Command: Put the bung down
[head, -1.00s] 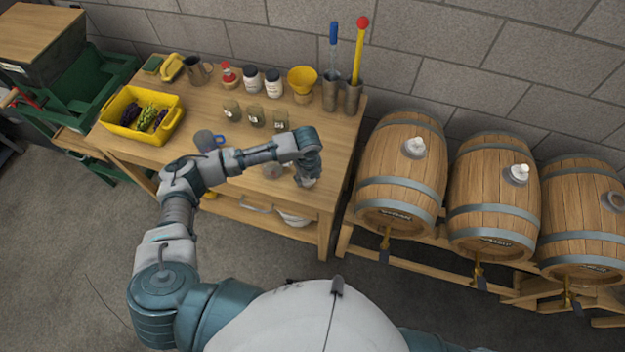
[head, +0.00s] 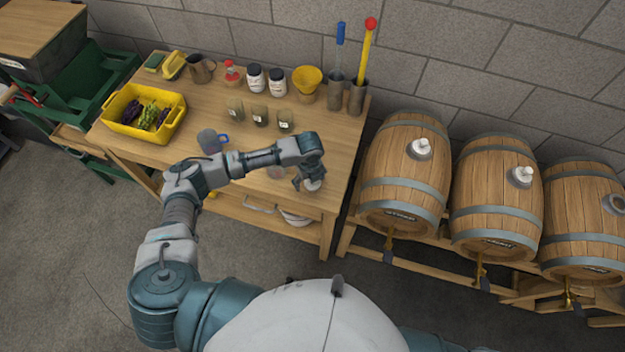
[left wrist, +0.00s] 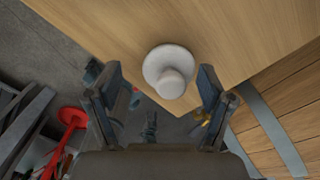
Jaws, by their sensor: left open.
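The white bung (left wrist: 170,72) rests on the wooden table top (left wrist: 215,30), close to its front right corner. In the left wrist view its round, wider end and narrower knob show between my fingers. My left gripper (left wrist: 162,88) is open, with one finger on each side of the bung and a visible gap to both. In the head view the left gripper (head: 309,178) points down over the table's front right corner, and the bung (head: 313,185) shows partly beneath it. My right gripper is not in view.
Three barrels stand right of the table; the left (head: 403,165) and middle (head: 497,190) barrels carry white bungs, and the right barrel (head: 585,215) has a bare bunghole ring. Jars (head: 260,115), a yellow funnel (head: 307,80) and a yellow crate (head: 106,120) stand farther back.

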